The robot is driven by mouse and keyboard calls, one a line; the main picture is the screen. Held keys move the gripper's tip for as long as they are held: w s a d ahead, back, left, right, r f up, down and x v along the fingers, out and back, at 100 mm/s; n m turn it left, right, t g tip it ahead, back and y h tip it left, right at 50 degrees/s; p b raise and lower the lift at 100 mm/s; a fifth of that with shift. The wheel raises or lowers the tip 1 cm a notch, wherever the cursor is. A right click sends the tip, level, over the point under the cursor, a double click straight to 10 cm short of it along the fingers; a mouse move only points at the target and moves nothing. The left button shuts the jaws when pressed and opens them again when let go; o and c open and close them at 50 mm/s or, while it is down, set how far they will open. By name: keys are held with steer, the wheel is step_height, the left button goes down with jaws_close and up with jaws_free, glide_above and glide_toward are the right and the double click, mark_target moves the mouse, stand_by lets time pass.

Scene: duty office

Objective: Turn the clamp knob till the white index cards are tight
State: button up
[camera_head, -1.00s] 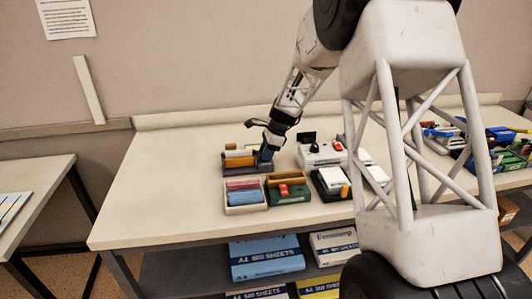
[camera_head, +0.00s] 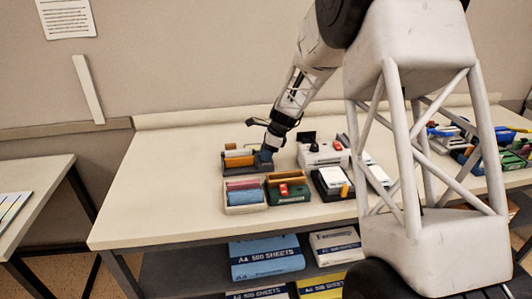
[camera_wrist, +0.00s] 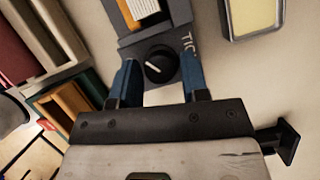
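The grey card clamp (camera_head: 232,170) stands on the table left of centre, holding orange and pale pieces. In the wrist view the clamp (camera_wrist: 185,38) shows its end with a round black knob (camera_wrist: 160,66) bearing a white pointer mark. White cards (camera_wrist: 143,9) show in the clamp at the top edge, beside an orange piece. My gripper (camera_wrist: 160,72) is open, its two blue fingers on either side of the knob with a visible gap to each. In the head view my gripper (camera_head: 268,147) is over the clamp's right end, and the knob cannot be made out.
A tray with pink and blue rolls (camera_head: 243,209) and a green box (camera_head: 290,196) stand close in front. A white device (camera_head: 322,157) and a black tray with white cards (camera_head: 320,190) stand to the right. The table's left part is clear.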

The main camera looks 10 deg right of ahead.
steer(key=shift+r, duration=0.1)
steer(key=v, duration=0.7)
steer(key=shift+d+r, duration=0.2)
steer(key=shift+r, duration=0.05)
